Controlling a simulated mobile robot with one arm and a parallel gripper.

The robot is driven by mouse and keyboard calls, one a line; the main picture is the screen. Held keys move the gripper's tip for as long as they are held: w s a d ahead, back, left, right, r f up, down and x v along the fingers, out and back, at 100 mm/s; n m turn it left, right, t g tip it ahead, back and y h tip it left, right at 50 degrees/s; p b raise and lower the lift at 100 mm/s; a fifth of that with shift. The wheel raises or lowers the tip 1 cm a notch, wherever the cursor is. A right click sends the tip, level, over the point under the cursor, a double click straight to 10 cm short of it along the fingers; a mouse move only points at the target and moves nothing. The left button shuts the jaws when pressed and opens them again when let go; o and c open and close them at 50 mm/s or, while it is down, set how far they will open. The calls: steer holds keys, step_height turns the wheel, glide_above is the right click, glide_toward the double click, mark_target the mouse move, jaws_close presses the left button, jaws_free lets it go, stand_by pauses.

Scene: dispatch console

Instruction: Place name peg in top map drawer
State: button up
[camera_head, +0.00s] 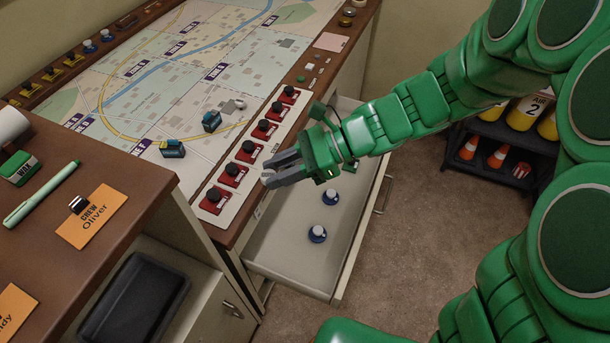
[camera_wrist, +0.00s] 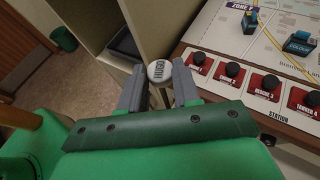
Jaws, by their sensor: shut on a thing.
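The name peg (camera_wrist: 158,70) has a round white top with dark lettering that appears to read HUGO. My gripper (camera_wrist: 158,88) is shut on it, with one grey finger on each side. In the head view my gripper (camera_head: 267,171) is near the console's front edge, beside the row of red station blocks and at the near-left side of the open drawer. The peg is hardly visible there. The top map drawer (camera_head: 282,250) is pulled out, and two blue-and-white pegs (camera_head: 331,197) (camera_head: 317,234) stand inside it, with bare floor around them.
Red station blocks with black knobs (camera_head: 233,172) line the console edge. A brown desk (camera_head: 95,165) with an orange crew card (camera_head: 92,216) stands at left. A dark shelf with cones (camera_head: 500,150) is at right.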

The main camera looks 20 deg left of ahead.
glide_above(290, 261)
step_height(290, 261, down, 39)
steer(key=shift+f, duration=0.1)
stand_by(1.7)
steer(key=shift+f, duration=0.55)
steer(key=o, duration=1)
steer(key=shift+f, duration=0.1)
steer(key=shift+r, duration=0.7)
steer(key=v, duration=1.2)
steer(key=shift+r, duration=0.15)
